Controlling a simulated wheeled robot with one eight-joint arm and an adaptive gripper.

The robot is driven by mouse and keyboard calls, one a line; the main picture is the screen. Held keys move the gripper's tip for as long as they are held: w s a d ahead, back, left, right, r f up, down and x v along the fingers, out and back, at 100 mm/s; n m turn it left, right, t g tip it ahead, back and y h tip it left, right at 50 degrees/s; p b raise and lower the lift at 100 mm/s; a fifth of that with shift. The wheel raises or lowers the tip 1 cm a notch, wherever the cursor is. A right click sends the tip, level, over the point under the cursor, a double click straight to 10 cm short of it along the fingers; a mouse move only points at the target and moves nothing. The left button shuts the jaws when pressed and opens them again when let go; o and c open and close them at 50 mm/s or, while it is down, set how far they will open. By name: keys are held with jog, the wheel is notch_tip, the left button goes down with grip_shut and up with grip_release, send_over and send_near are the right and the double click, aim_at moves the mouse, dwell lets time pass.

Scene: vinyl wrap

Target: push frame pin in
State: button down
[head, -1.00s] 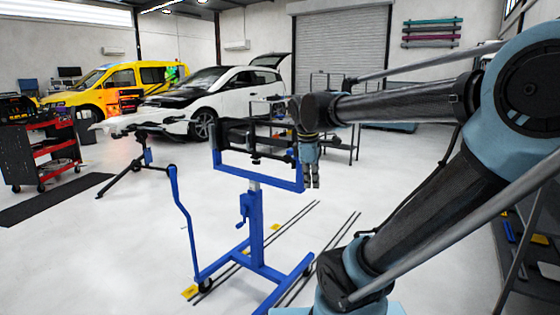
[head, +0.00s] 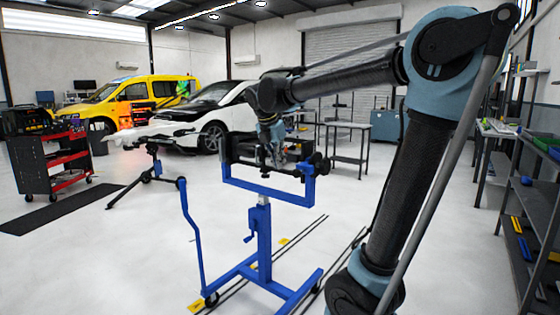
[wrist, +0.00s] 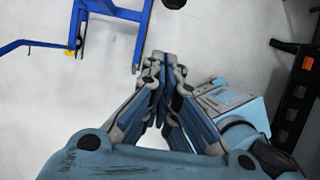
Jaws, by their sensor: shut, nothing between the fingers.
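The blue wheeled stand (head: 262,230) stands at the centre of the head view. Its U-shaped blue frame (head: 268,193) carries a dark horizontal bar between the uprights. Dark round knobs (head: 319,163) sit at the right upright; I cannot tell which part is the pin. My gripper (head: 275,160) points down at the bar, overlapping it in the picture; contact cannot be told. In the wrist view my gripper (wrist: 163,60) is shut and empty. The blue frame (wrist: 142,40) is just ahead of the fingertips there, and a black round end (wrist: 174,3) shows at the top edge.
A red tool cart (head: 48,165) and a black tripod stand (head: 152,180) are on the left. A white car (head: 215,110) and a yellow van (head: 120,100) stand behind. Shelving (head: 535,215) lines the right. Dark rails run along the floor beside the stand; the floor is otherwise largely clear.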

aim_at(298, 173)
jog(key=w+d+f, duration=0.4)
jog(key=w+f, duration=0.1)
jog(key=f, duration=0.1)
jog(key=shift+f, duration=0.2)
jog(key=shift+w+a, duration=0.1)
jog(key=shift+w, duration=0.1)
dwell(0.3)
